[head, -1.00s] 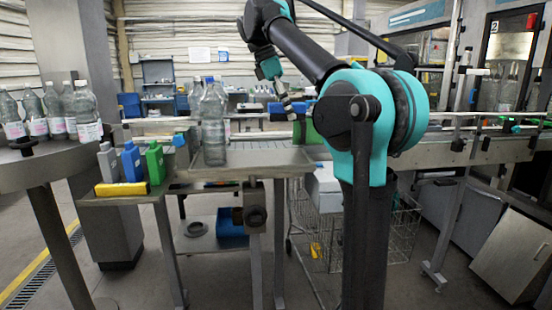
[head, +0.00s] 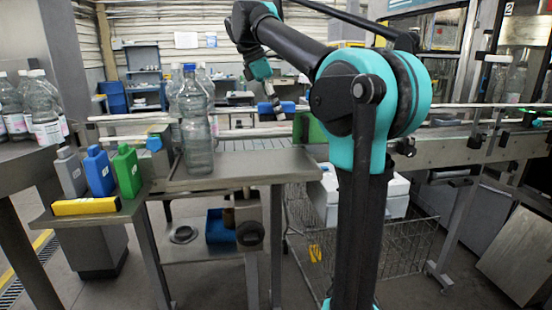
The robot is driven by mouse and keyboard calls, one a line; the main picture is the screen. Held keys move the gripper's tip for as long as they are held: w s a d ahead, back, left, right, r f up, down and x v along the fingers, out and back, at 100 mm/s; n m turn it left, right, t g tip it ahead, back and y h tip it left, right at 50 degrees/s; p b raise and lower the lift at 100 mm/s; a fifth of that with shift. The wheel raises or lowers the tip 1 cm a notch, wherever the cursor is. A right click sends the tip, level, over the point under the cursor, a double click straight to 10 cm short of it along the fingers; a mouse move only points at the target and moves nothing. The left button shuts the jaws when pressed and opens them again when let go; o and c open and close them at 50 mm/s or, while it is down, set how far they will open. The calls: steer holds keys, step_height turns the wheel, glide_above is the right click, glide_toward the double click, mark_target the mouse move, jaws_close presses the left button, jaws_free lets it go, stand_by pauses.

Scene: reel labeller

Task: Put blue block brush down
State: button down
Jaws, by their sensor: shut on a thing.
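The blue block brush (head: 265,112) is in my gripper (head: 277,108), which points down at the end of my arm in the upper middle of the head view. My gripper is shut on it, and blue shows on both sides of the dark fingers. The brush appears in front of the rail and conveyor, right of the clear bottle; I cannot tell whether it touches anything. The fingertips are small and partly hidden.
A steel table (head: 235,168) has free room right of a large clear bottle (head: 196,125). A lower shelf at left holds grey, blue (head: 100,172) and green (head: 126,170) containers and a yellow block (head: 86,206). A wire cart (head: 375,245) stands below.

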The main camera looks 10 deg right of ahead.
mark_target(281, 166)
step_height(281, 166, down, 15)
steer(key=shift+f, duration=0.15)
stand_by(0.4)
steer(key=c, duration=1)
jaws_free()
steer(key=shift+f, duration=0.1)
steer(key=shift+o, duration=0.2)
steer(key=v, duration=1.2)
steer(key=shift+s, duration=0.1)
